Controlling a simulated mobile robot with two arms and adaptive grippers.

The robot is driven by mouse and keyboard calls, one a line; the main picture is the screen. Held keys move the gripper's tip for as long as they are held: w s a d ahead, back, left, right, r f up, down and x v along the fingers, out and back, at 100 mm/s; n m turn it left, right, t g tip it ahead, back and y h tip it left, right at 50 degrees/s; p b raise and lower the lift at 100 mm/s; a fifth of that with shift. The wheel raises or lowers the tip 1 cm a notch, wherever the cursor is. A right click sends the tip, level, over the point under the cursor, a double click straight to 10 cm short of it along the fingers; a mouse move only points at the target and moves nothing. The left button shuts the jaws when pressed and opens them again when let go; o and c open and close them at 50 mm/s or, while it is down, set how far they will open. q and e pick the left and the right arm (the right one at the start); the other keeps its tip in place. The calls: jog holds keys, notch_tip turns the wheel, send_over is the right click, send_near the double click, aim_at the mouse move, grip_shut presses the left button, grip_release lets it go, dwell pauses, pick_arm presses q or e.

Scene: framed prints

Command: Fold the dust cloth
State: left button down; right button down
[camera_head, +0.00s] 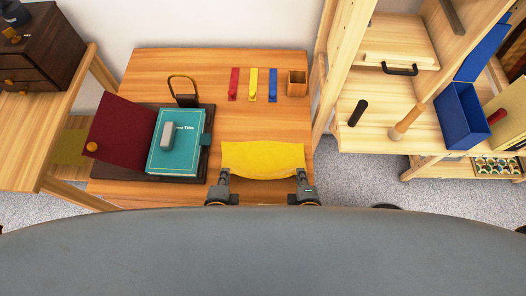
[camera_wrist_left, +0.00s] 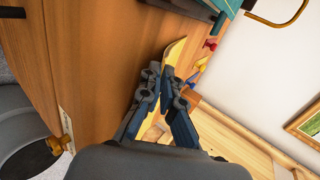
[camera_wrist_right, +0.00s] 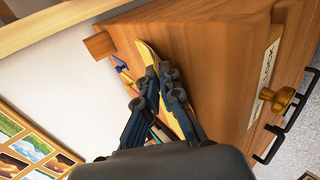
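The yellow dust cloth (camera_head: 262,160) is spread out near the front of the wooden table, its near edge between my two grippers. My left gripper (camera_head: 224,178) is at its near left corner, and my right gripper (camera_head: 301,176) at its near right corner. In the left wrist view the fingers (camera_wrist_left: 166,76) close on the cloth (camera_wrist_left: 175,50), seen nearly edge-on. In the right wrist view the fingers (camera_wrist_right: 161,72) close on the cloth (camera_wrist_right: 148,54) too. Whether the near edge is raised off the table is hard to tell. The fingers hide the gripped corners.
A teal book (camera_head: 178,150) with a grey block on it lies on a dark tray left of the cloth, beside a dark red panel (camera_head: 122,137). Red, yellow and blue items (camera_head: 253,84) and a wooden cup (camera_head: 297,83) stand behind. Bare table lies between.

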pick_arm(q)
jog(key=c, duration=1.2)
grip_release()
pick_arm(e)
jog(key=c, duration=1.2)
grip_release()
pick_arm(q)
jog(key=shift+r, duration=0.1)
pick_arm(e)
jog(key=shift+r, duration=0.1)
pick_arm(q)
jog(key=shift+s+r, duration=0.15)
jog(key=shift+r, duration=0.2)
pick_arm(e)
jog(key=shift+s+r, duration=0.15)
jog(key=shift+r, duration=0.2)
pick_arm(q)
jog(key=s+r, duration=0.3)
jog(key=r, duration=0.2)
jog(key=s+r, duration=0.2)
jog(key=r, duration=0.1)
jog(key=shift+s+r, duration=0.1)
jog(key=shift+s, duration=0.25)
pick_arm(e)
jog(key=s+r, duration=0.3)
jog(key=r, duration=0.2)
jog(key=s+r, duration=0.2)
jog(key=r, duration=0.1)
jog(key=shift+s+r, duration=0.1)
jog(key=shift+s, duration=0.25)
